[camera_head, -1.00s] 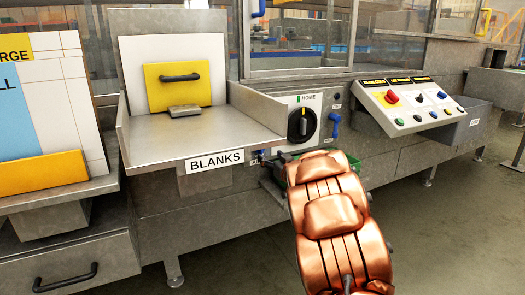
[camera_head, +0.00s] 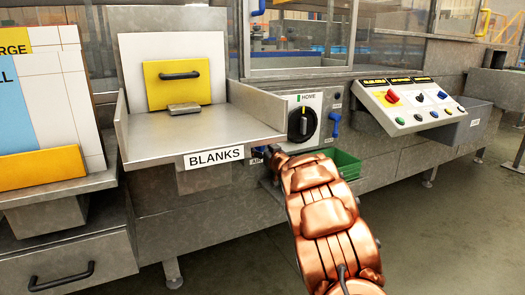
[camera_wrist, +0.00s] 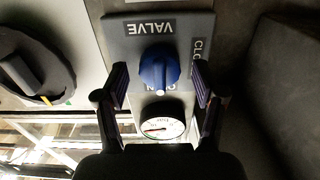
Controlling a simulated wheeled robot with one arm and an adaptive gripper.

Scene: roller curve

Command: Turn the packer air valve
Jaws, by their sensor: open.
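The air valve has a blue knob (camera_wrist: 159,70) on a dark grey plate (camera_wrist: 185,28) marked VALVE, upside down in the wrist view. CLOSED is partly readable at the right, and lettering below the knob is partly covered. A white mark shows at the knob's lower end. A round gauge (camera_wrist: 162,123) sits below the knob in that view. My gripper (camera_wrist: 160,82) is open, one finger on each side of the knob, with gaps visible. In the head view my copper arm reaches to the valve area under the BLANKS tray, and hides most of it.
The HOME dial (camera_head: 302,123) is close by, right of the valve in the head view. A blue handle (camera_head: 334,123) and a button console (camera_head: 412,106) are farther right. The BLANKS tray (camera_head: 205,139) overhangs at the left. A green bin (camera_head: 347,164) is beside my arm.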

